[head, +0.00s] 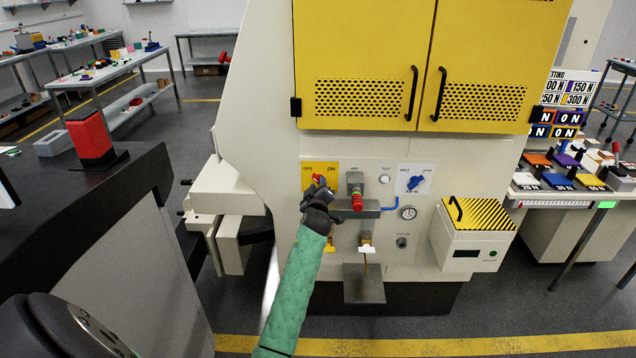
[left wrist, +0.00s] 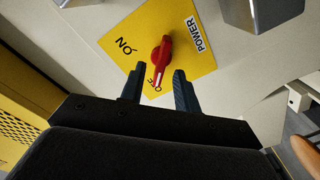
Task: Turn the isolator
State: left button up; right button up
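The isolator is a red rotary knob (left wrist: 162,55) on a yellow plate (left wrist: 196,62) marked ON, OFF and POWER. In the left wrist view its white pointer line points toward the OFF label. In the head view the yellow plate (head: 309,166) is on the cream machine front, and my left gripper partly hides the red knob (head: 317,179). My left gripper (left wrist: 158,70) is open, its two dark fingers on either side of the knob's lower end, with visible gaps. It also shows in the head view (head: 319,184) in front of the plate. My right gripper is not in view.
Right of the plate are a valve with a red knob (head: 357,200), a blue selector switch (head: 415,183) and a gauge (head: 408,213). A grey bar (head: 370,209) sits just below right. Yellow doors (head: 365,60) are above. A striped box (head: 470,240) juts out at right.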

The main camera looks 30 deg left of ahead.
pick_arm(q)
jog(key=shift+x, duration=0.95)
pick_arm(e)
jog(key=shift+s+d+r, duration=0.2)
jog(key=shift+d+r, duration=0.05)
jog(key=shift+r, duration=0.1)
pick_arm(q)
grip_shut()
